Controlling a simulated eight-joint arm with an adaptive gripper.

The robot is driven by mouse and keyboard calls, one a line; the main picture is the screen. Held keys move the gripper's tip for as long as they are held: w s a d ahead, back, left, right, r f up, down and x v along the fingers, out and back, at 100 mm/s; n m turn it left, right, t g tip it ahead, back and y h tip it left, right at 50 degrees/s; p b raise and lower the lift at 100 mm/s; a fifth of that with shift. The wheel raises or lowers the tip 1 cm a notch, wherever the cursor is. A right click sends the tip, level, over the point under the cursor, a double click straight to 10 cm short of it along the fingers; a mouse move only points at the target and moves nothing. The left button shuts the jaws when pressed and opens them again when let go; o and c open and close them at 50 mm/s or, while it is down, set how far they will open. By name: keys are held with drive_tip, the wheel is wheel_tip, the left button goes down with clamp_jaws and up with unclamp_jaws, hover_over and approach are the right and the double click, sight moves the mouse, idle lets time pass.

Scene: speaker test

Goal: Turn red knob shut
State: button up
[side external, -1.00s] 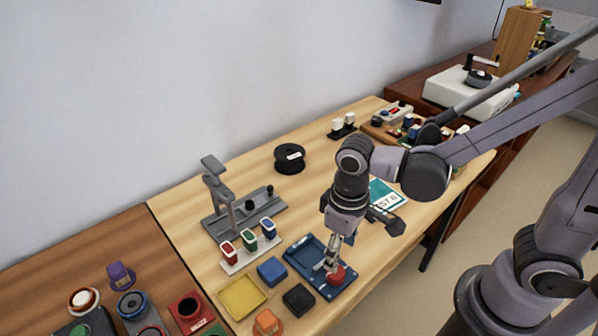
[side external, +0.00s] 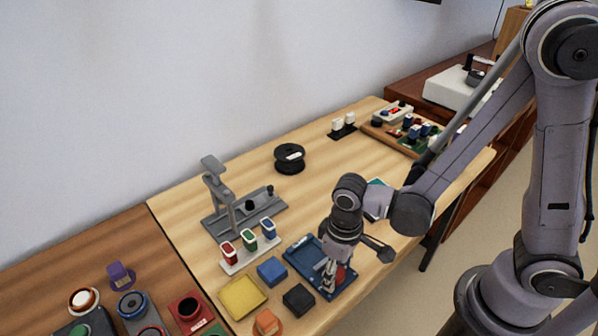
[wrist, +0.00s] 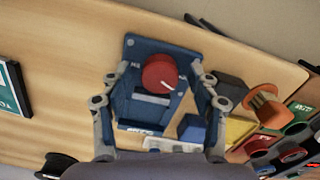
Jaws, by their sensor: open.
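The red knob (wrist: 160,72) sits on a blue plate (wrist: 133,48) in the wrist view, with a white pointer line toward its lower right. In the side view the red knob (side external: 341,274) is partly hidden by my gripper (side external: 328,278). In the wrist view my gripper (wrist: 162,75) is open, one finger on each side of the knob, with gaps between fingers and knob. In the side view the gripper points down over the blue plate (side external: 300,245). Whether the fingertips reach the knob's height I cannot tell.
A black block (side external: 298,299), a blue block (side external: 272,270), a yellow tray (side external: 241,297) and an orange part (side external: 267,322) stand close by on the left. A grey stand (side external: 217,195) is behind. The table (side external: 340,180) is bare around the black spool (side external: 290,158).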

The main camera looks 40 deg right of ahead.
drive_tip(key=c, duration=1.2)
drive_tip(key=shift+m, duration=0.4)
drive_tip(key=m, duration=0.2)
drive_tip(key=shift+m, duration=0.4)
drive_tip(key=m, duration=0.4)
drive_tip(key=shift+a+m, duration=0.15)
drive_tip(key=shift+m, duration=0.15)
drive_tip(key=m, duration=0.3)
drive_tip(key=shift+w+m, duration=0.1)
drive_tip(key=shift+m, duration=2.1)
